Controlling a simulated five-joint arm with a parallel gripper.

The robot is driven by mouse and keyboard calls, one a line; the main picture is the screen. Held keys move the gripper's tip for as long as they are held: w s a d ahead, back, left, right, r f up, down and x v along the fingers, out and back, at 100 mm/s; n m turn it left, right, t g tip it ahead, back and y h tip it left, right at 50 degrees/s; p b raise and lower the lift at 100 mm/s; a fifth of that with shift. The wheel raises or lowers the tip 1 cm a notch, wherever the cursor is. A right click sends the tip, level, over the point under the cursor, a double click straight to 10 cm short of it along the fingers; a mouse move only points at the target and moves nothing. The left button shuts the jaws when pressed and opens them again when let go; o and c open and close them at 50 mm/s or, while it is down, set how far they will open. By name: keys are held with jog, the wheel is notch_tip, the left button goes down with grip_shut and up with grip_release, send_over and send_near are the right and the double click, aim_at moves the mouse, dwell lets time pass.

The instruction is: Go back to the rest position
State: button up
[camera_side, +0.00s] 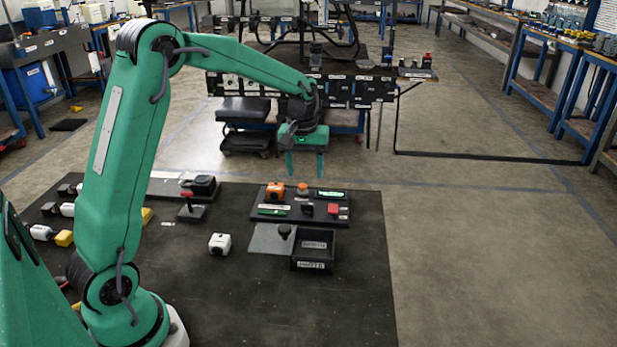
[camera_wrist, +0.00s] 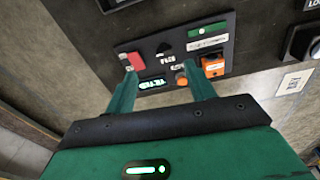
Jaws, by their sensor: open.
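My gripper (camera_side: 305,163) is at the end of my green arm, raised above the far edge of the black work mat (camera_side: 340,290). Its two green fingers point down and stand apart with nothing between them. In the wrist view my gripper (camera_wrist: 160,85) is open, its fingertips seen in front of a dark control panel (camera_wrist: 235,50). That panel also lies on the mat in the side view (camera_side: 345,220), with an orange block (camera_side: 275,191), an orange knob (camera_side: 302,188), a red switch (camera_side: 333,209) and a lit green display (camera_side: 330,194).
A black open box (camera_side: 313,262) and a grey plate (camera_side: 268,240) lie in front of the panel. A white block (camera_side: 219,243) stands left of them. A red-topped lever unit (camera_side: 190,207) is at the back left. The mat's front right is clear. Benches line the room.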

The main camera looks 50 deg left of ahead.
jog(key=s+d+r+m+t, duration=0.2)
jog(key=s+d+r+m, duration=0.3)
jog(key=s+r, duration=0.55)
jog(key=s+d+m+t, duration=0.1)
jog(key=s+d, duration=0.1)
jog(key=s, duration=0.5)
jog(key=s+d+m+t, duration=0.1)
jog(key=s+d+m, duration=0.1)
jog(key=s, duration=0.6)
jog(key=shift+d+f+t, duration=0.4)
jog(key=shift+d, duration=0.35)
jog(key=shift+w, duration=0.1)
